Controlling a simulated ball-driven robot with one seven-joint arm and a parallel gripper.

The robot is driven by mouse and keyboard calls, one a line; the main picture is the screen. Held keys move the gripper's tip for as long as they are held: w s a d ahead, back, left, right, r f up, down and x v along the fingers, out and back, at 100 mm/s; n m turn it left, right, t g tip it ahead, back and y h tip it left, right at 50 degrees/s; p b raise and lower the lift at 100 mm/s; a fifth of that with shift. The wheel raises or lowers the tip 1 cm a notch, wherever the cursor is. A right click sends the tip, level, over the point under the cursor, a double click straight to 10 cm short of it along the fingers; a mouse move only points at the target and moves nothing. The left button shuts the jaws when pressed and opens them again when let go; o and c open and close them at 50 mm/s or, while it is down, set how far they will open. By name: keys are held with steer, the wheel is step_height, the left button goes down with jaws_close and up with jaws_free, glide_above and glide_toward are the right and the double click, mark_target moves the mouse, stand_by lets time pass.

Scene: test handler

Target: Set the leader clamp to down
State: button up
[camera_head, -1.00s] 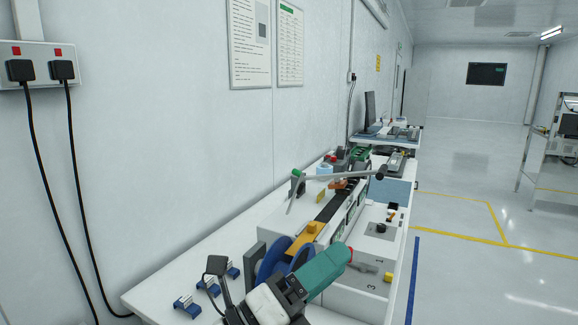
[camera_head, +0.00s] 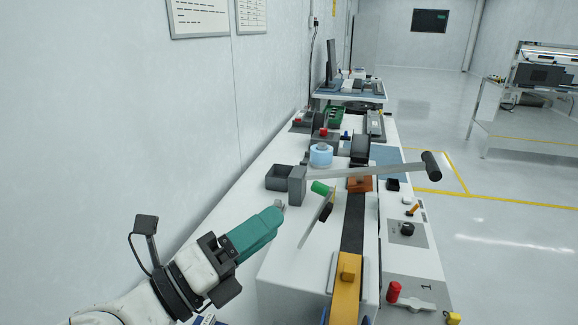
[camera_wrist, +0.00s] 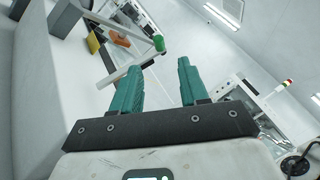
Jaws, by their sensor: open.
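A grey lever with a green tip (camera_head: 320,187) stands tilted over the white machine. It also shows in the wrist view (camera_wrist: 159,44), beyond the gap between my fingers. A long grey bar (camera_head: 385,170) with a black knob (camera_head: 431,165) crosses above the black tape track (camera_head: 353,225). An orange block (camera_head: 360,184) sits on the track under the bar, and a yellow-orange block (camera_head: 346,270) sits nearer. I cannot tell which part is named the leader clamp. My gripper (camera_wrist: 154,62) is open and empty. In the head view its teal fingers (camera_head: 255,232) are left of the green tip, apart from it.
A grey open box (camera_head: 279,177) and a light blue roll (camera_head: 321,155) stand behind my gripper. A red knob (camera_head: 393,291) and a black knob (camera_head: 407,229) are on the right panel. The wall is close on the left; open floor lies to the right.

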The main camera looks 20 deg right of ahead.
mark_target(315, 188)
steer(key=p+x, duration=0.2)
steer(key=x, duration=0.3)
steer(key=p+x, duration=0.1)
steer(key=x, duration=0.5)
steer(key=shift+w+a+r+p, duration=0.1)
steer(key=shift+w+p, duration=0.15)
steer(key=shift+p, duration=0.15)
jaws_close()
